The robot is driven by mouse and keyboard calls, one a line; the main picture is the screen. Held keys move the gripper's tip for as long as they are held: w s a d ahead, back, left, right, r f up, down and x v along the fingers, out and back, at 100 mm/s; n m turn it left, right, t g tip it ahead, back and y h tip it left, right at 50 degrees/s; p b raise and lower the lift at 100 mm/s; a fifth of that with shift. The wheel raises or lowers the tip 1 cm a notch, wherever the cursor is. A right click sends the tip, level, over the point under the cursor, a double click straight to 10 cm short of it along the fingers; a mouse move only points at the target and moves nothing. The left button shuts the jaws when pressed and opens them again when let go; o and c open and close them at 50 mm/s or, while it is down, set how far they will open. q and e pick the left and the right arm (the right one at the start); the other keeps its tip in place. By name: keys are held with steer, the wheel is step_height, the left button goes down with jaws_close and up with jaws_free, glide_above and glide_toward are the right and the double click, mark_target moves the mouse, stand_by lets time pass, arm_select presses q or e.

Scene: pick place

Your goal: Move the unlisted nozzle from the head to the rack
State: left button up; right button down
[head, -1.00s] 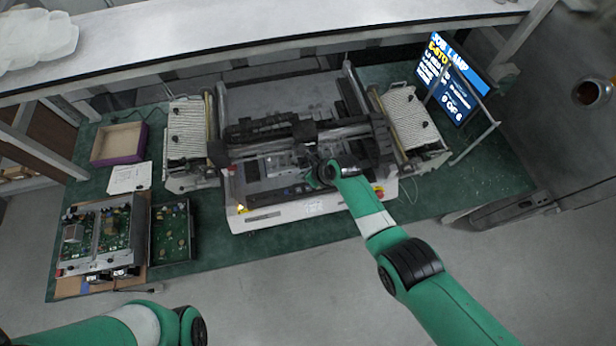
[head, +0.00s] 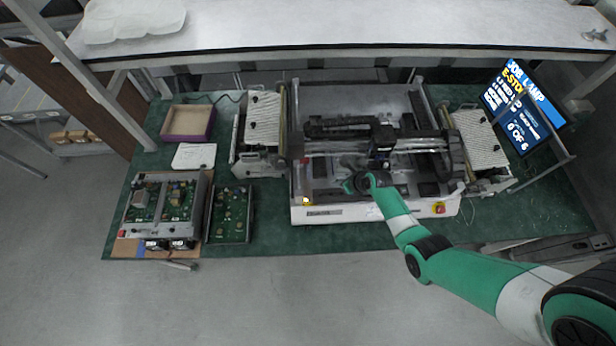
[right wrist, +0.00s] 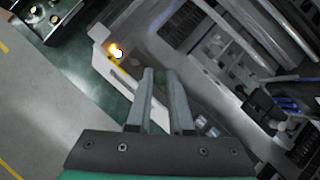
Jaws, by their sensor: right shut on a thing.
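The pick-and-place machine (head: 340,213) stands on the green bench, with its placement head (head: 383,146) on a dark crossbeam. My right gripper (head: 350,184) is low over the machine's bed, left of and in front of the placement head. In the right wrist view its two fingers (right wrist: 160,74) are close together with something small and greenish between the tips. This held thing is too small to identify surely as a nozzle. Small pale blocks (right wrist: 207,126) lie right of the fingers; I cannot tell whether they belong to the rack. My left gripper is out of view.
Feeder banks flank the machine at left (head: 262,122) and right (head: 468,137). A tilted screen (head: 522,107) shows partly legible text. An open box (head: 188,122), a paper sheet (head: 194,156) and circuit boards (head: 230,214) occupy the left bench. An overhead shelf (head: 330,25) spans the back.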

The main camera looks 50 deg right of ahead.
steer(key=shift+m+h, duration=0.3)
steer(key=shift+m, duration=0.1)
steer(key=shift+s+d+f+b, duration=0.5)
steer(key=shift+s+d+f, duration=0.1)
steer(key=shift+f, duration=0.15)
steer(key=shift+s+d+f+b, duration=0.45)
steer(key=shift+s+f, duration=0.1)
steer(key=shift+f, duration=0.2)
step_height(320, 180, down, 3)
steer(key=b, duration=0.3)
steer(key=shift+f+b, duration=0.15)
steer(key=shift+b, duration=0.15)
steer(key=shift+f+b, duration=0.95)
steer(key=shift+f, duration=0.3)
steer(key=shift+f, duration=0.1)
steer(key=c, duration=0.7)
jaws_free()
steer(key=shift+c, duration=0.2)
steer(key=shift+c, duration=0.2)
steer(key=c, duration=0.3)
